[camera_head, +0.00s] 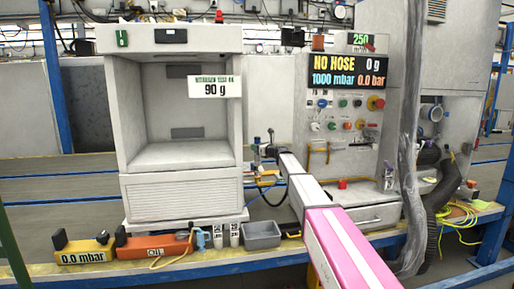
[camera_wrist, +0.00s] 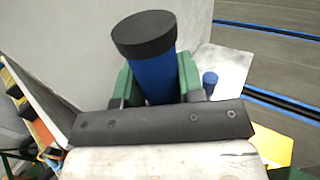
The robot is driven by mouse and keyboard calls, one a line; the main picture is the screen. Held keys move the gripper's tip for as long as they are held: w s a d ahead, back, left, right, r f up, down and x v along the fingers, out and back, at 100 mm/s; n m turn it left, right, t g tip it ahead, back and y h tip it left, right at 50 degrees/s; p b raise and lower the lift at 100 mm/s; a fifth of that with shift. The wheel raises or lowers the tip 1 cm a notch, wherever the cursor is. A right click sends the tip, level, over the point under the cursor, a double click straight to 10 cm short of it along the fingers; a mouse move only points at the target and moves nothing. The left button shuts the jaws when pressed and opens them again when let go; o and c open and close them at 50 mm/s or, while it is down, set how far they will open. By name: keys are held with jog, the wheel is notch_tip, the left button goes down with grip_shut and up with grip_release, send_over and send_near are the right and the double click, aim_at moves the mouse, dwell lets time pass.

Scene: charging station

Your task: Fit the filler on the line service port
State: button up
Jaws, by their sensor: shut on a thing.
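In the wrist view my gripper (camera_wrist: 155,80) has its green fingers shut on a blue cylinder with a wide black cap, which looks like the filler (camera_wrist: 146,36). The cylinder's lower end is hidden behind the gripper's dark crossbar. To its right, a small blue-topped post (camera_wrist: 210,78) stands by a pale plate, apart from the held cylinder; I cannot tell whether it is the line service port. In the head view my gripper (camera_head: 264,150) is small, beside the right wall of the grey cabinet, and its held thing is hard to make out.
The open grey cabinet (camera_head: 181,180) reads 90 g. The control panel's display (camera_head: 348,71) reads NO HOSE, 0 g, 1000 mbar, 0.0 bar. An orange tool (camera_head: 152,246), a yellow gauge (camera_head: 83,251) and a grey bin (camera_head: 262,235) line the bench front. A dark hose (camera_head: 432,222) hangs at right.

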jog(key=shift+f, duration=1.5)
jog(key=o, duration=1.2)
jog(key=shift+f, duration=0.1)
jog(key=v, duration=1)
jog(key=shift+s+d, duration=0.25)
jog(key=shift+s, duration=0.05)
